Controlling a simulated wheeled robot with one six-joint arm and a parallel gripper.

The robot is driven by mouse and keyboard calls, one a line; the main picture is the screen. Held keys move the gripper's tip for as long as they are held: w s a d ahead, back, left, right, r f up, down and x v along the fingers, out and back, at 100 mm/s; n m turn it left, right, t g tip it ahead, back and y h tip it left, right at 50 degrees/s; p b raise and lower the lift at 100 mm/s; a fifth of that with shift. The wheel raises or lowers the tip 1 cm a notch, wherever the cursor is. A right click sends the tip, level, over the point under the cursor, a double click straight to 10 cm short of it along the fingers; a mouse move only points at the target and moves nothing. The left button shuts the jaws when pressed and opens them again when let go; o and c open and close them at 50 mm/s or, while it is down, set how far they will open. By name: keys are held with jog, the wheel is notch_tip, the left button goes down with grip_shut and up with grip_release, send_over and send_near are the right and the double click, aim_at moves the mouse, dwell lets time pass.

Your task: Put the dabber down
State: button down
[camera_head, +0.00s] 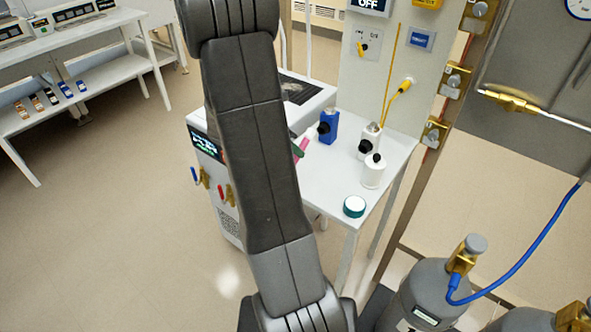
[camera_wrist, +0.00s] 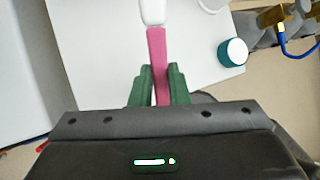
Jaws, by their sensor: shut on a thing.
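The dabber is a slim stick with a pink body (camera_wrist: 156,52) and a white end. My gripper (camera_wrist: 158,84) has green fingers, one on each side of the pink body, and is shut on it in the wrist view. The white end points away from my gripper, over the white table (camera_wrist: 95,75). In the head view a small pink part of the dabber (camera_head: 303,145) shows beside my arm, above the table (camera_head: 325,190). My arm hides most of my gripper there. I cannot tell how high the dabber is above the tabletop.
Gas cylinders (camera_head: 430,295) stand at lower right. The table's middle is clear.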

jog(key=shift+f, duration=2.7)
jog(key=shift+f+b, duration=0.25)
jog(key=shift+b, duration=0.05)
jog(key=c, duration=1.4)
grip_release()
jog(key=shift+r, duration=0.1)
jog(key=shift+r, duration=0.25)
jog(key=v, duration=1.2)
jog(key=shift+f+p, duration=0.1)
jog(key=shift+p, duration=0.2)
